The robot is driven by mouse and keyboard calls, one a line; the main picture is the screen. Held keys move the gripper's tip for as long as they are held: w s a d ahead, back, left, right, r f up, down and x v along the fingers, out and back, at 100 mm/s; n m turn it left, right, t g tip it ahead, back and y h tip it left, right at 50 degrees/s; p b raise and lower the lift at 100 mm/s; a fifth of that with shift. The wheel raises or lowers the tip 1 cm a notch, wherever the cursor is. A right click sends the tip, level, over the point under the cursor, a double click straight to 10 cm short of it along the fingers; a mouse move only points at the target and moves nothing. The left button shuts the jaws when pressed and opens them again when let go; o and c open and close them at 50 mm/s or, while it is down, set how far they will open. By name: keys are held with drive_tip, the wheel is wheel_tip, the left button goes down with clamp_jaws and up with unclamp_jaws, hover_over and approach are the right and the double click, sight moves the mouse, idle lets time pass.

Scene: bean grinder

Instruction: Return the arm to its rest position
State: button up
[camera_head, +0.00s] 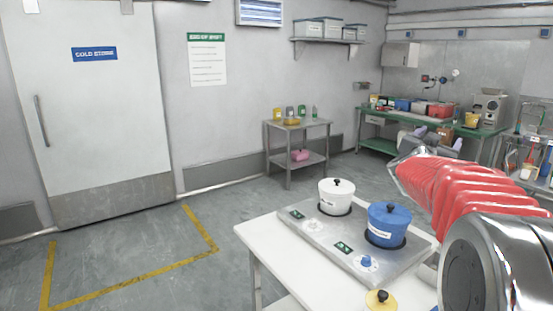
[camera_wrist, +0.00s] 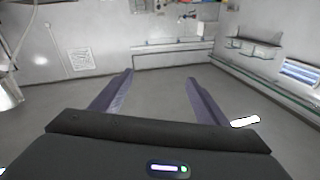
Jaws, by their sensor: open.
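My arm, in a red sleeve, reaches in from the right edge of the head view, raised above the right side of the near white table (camera_head: 275,262). My gripper (camera_head: 437,138) is at its far end, partly hidden by the sleeve, and points away from me toward the back of the room. In the wrist view my gripper (camera_wrist: 160,78) has its two purple-grey fingers wide apart. Nothing is between them, only grey floor and the far wall beyond.
A steel unit (camera_head: 318,239) on the near table bears a white lidded pot (camera_head: 336,198) and a blue lidded pot (camera_head: 388,224). A yellow lidded item (camera_head: 381,301) is at the bottom edge. A green-topped bench (camera_head: 400,119) stands at the back. The floor at left is clear.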

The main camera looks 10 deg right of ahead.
drive_tip(key=s+a+f+n+y, duration=0.3)
drive_tip(key=a+y, duration=0.1)
drive_tip(key=a, duration=0.6)
drive_tip(key=s+a+f+n+t+y, duration=0.1)
drive_tip(key=s+a+f+n+y, duration=0.3)
drive_tip(key=a, duration=0.6)
drive_tip(key=s+a+f+n+y, duration=0.1)
drive_tip(key=a+n+y, duration=0.1)
drive_tip(key=a+y, duration=0.5)
drive_tip(key=s+a+f+n+g, duration=0.1)
drive_tip(key=s+a+f+g, duration=0.1)
drive_tip(key=s+f, duration=0.4)
drive_tip(key=s+a+f+n+g, duration=0.1)
drive_tip(key=s+a+f+g, duration=0.2)
drive_tip(key=s, duration=0.9)
drive_tip(key=s+a+f+n+g, duration=0.1)
drive_tip(key=s+a+f+g, duration=0.1)
drive_tip(key=s+a+f, duration=0.4)
drive_tip(key=s+f, duration=0.3)
drive_tip(key=s, duration=0.1)
drive_tip(key=shift+a+g, duration=0.2)
drive_tip(key=shift+g, duration=0.1)
